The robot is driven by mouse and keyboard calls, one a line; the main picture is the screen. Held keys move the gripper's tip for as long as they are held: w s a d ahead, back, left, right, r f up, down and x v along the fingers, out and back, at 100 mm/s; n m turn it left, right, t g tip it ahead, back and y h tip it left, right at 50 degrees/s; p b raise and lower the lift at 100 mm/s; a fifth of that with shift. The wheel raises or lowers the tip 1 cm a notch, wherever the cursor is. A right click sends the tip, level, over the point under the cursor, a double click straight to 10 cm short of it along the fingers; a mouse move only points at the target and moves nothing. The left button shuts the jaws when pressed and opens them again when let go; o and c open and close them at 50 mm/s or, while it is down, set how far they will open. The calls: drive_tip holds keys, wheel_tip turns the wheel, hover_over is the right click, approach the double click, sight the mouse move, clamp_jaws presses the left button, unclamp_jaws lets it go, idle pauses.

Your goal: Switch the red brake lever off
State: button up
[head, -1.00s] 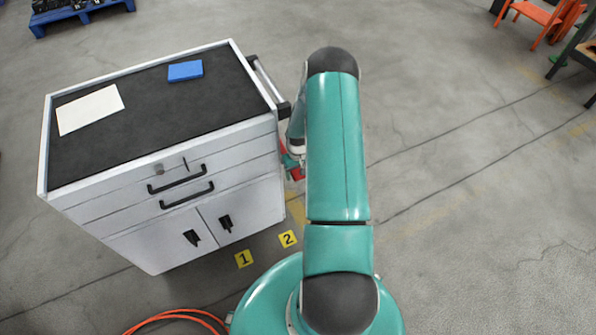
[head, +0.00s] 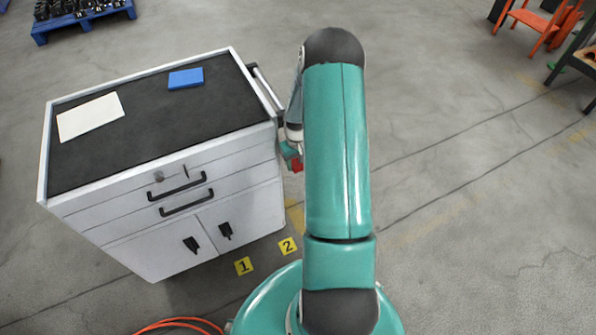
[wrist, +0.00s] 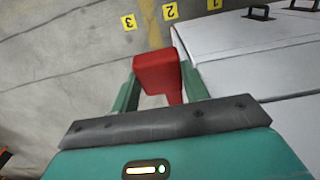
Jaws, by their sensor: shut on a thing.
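The red brake lever (wrist: 157,70) shows as a blocky red handle between the two green fingers of my gripper (wrist: 160,88) in the wrist view. My gripper is shut on it, with a finger on each side. In the head view a small part of the red lever (head: 297,164) shows beside the right side of the cabinet, next to my gripper (head: 290,153). My arm hides most of the lever there, and its base is not visible.
The grey cabinet (head: 165,195) stands close to the left of my gripper, with a side handle bar (head: 266,88). A white sheet (head: 90,116) and a blue block (head: 185,78) lie on its top. An orange cable (head: 180,322) lies on the floor.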

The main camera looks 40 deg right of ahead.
drive_tip(key=shift+w+d+r, duration=0.15)
drive_tip(key=shift+w+r, duration=0.35)
drive_tip(key=shift+w, duration=0.05)
drive_tip(key=o, duration=1.3)
drive_tip(key=shift+w+f, duration=0.1)
drive_tip(key=shift+f, duration=0.05)
drive_tip(key=shift+c, duration=0.2)
drive_tip(key=shift+o, duration=0.7)
drive_tip(key=shift+s, duration=0.25)
wheel_tip(320, 180, up, 14)
drive_tip(key=shift+f, duration=0.1)
drive_tip(key=shift+c, duration=0.5)
